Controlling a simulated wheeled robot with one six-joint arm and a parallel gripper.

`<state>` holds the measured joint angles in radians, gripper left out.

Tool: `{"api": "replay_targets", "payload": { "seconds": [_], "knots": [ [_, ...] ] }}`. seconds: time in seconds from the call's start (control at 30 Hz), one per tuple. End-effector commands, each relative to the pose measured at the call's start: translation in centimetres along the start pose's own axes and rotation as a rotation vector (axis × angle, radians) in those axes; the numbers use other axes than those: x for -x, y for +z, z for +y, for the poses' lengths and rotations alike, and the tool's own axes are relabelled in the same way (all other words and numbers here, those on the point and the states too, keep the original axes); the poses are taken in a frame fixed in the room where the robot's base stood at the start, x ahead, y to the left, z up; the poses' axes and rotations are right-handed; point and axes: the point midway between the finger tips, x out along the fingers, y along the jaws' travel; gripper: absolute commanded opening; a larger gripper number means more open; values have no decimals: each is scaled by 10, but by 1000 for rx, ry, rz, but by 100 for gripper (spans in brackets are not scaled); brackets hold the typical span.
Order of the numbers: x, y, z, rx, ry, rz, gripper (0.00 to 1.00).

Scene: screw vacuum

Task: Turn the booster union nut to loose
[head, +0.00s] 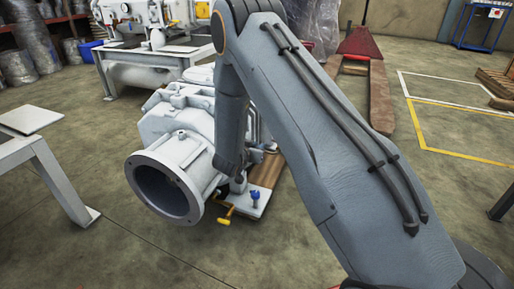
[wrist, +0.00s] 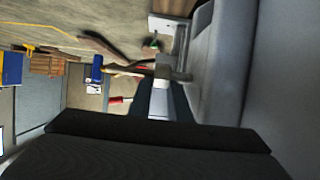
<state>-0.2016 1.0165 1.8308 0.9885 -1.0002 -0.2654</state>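The white screw vacuum machine (head: 180,125) stands in the middle of the head view, its large round flange opening facing front left. My arm crosses in front of its right side and hides my gripper in the head view. In the wrist view, the dark body of my gripper (wrist: 160,130) fills the bottom, with narrow grey parts reaching up from it. A small pale fitting (wrist: 162,74) on thin pipework lies just beyond their end; I cannot tell if it is the booster union nut, or if my gripper touches it. The finger gap is not clear.
A yellow-handled valve (head: 215,225) and a small blue-topped part (head: 255,196) sit low beside the machine. A grey table (head: 30,150) stands at left and a red pallet jack (head: 362,45) behind. A large grey surface (wrist: 225,70) closes off the wrist view's right side.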

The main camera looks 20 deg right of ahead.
Motion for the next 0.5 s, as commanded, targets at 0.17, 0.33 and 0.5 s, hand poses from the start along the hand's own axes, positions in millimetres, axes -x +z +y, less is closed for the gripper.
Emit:
{"api": "replay_targets", "payload": {
  "seconds": [0.17, 0.33, 0.5],
  "knots": [
    [0, 0, 0, 0, 0, 1, 0],
    [0, 1, 0, 1, 0, 21, 0],
    [1, 3, 0, 2, 0, 91, 0]
  ]
}}
